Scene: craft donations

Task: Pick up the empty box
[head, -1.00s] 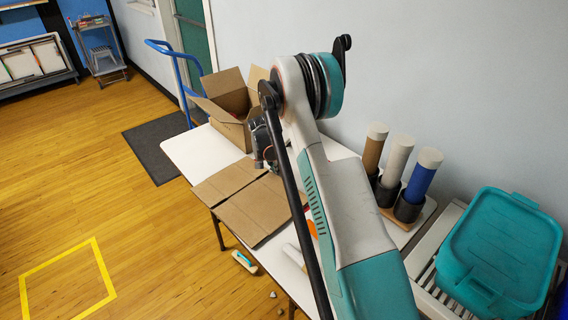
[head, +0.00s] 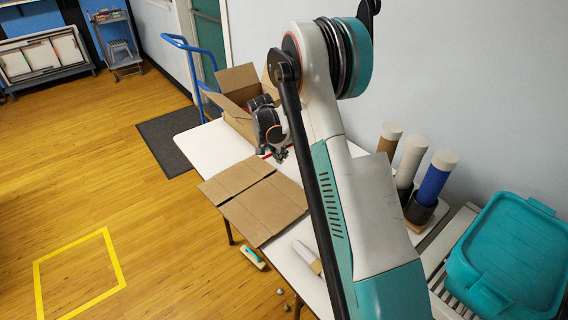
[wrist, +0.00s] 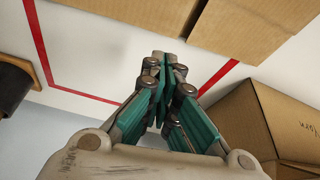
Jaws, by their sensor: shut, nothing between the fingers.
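An open brown cardboard box (head: 238,104) with raised flaps stands at the far end of the white table in the head view. Its inside is mostly hidden. In the wrist view, a cardboard box with dark writing (wrist: 265,115) at the right appears to be the same one. My gripper (head: 280,156) hangs above the table on the near side of the box, apart from it. In the wrist view its fingers (wrist: 165,62) are together with nothing between them. Flattened cardboard (head: 255,200) lies on the table in front; it also shows at the wrist view's top (wrist: 262,25).
Red tape lines mark the white table (head: 205,150). Brown, white and blue tubes (head: 434,178) stand in holders by the wall. A teal tub (head: 510,255) is at the right. A blue-handled cart (head: 187,60) stands beyond the table. The floor at left is largely clear.

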